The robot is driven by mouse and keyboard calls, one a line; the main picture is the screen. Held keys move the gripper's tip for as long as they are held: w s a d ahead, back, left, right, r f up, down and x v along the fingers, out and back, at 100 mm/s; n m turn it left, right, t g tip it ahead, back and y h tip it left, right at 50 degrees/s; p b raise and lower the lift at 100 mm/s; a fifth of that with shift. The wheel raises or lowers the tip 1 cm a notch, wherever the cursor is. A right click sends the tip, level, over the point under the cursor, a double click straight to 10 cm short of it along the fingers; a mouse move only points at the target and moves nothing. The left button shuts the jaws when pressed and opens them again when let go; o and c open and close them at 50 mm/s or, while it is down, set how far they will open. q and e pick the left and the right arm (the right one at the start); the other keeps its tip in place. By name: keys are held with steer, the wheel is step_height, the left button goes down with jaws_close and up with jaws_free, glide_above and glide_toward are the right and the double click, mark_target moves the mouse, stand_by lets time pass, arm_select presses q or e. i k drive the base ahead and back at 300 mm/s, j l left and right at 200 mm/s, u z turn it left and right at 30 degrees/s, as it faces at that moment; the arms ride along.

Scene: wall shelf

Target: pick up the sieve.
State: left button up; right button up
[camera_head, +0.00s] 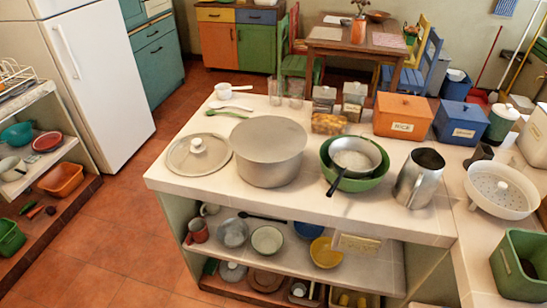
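A round grey item with a mesh-like bowl and a dark handle, which looks like the sieve (356,153), rests in a green bowl (378,183) on the tiled counter. Its handle points down and left over the bowl's rim toward the counter's front edge. Neither of my grippers is in view.
A large grey pot (269,155) stands left of the green bowl, and a metal pitcher (420,178) stands to its right. Orange (403,117) and blue (460,122) boxes stand behind. A white colander (500,190) is at the far right. Bare counter lies in front.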

mark_target(352, 156)
steer(key=i+j+z, duration=0.1)
steer(key=z, duration=0.3)
steer(key=j+z, duration=0.25)
steer(key=z, duration=0.2)
steer(key=j+z, duration=0.25)
steer(key=z, duration=0.15)
steer(key=j+z, duration=0.15)
steer(key=j, duration=0.45)
steer(key=j+z, duration=0.2)
steer(key=j, duration=0.45)
steer(key=k+j+z, duration=0.15)
steer(key=j, duration=0.95)
steer(key=k, duration=0.05)
